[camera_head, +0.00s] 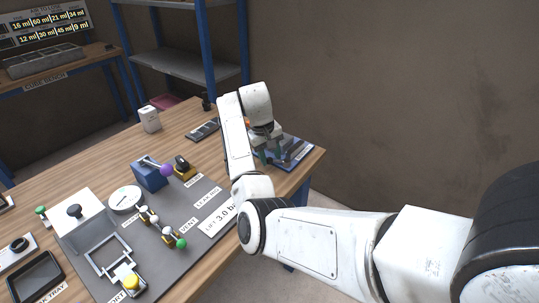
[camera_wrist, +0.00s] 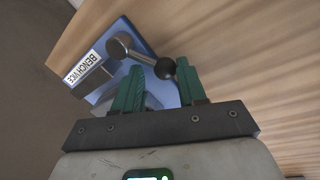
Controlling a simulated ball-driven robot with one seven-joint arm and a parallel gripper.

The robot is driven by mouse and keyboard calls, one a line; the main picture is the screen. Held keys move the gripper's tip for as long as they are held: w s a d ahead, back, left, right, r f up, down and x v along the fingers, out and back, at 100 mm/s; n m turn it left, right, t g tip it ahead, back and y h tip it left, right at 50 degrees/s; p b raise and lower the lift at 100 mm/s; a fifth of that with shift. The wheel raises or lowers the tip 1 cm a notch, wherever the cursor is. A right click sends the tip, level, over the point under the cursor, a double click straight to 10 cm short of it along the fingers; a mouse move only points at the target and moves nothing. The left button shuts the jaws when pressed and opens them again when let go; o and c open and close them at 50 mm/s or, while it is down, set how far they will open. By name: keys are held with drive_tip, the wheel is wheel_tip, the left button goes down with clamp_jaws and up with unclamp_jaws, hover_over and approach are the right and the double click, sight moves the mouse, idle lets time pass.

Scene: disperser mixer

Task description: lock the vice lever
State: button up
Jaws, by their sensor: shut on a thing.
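The bench vice (camera_wrist: 95,72) has a blue base with a "BENCH VICE" label and sits at the table's corner. Its lever (camera_wrist: 138,52) is a grey rod ending in a dark ball knob (camera_wrist: 165,68). My gripper (camera_wrist: 161,66) has teal fingers on either side of the knob and is shut on the lever at this end. In the head view, the blue vice base (camera_head: 298,153) shows at the table's right end, and my arm hides much of the vice and lever.
The wooden table (camera_head: 185,122) carries a grey panel (camera_head: 205,190) with valves and a gauge (camera_head: 125,199). A white box (camera_head: 149,119) and a dark flat device (camera_head: 203,130) stand behind. A blue-framed shelf (camera_head: 180,65) is at the back. A bare wall is to the right.

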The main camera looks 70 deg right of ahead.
drive_tip(key=c, duration=0.4)
drive_tip(key=shift+o, duration=0.2)
drive_tip(key=shift+a, duration=0.1)
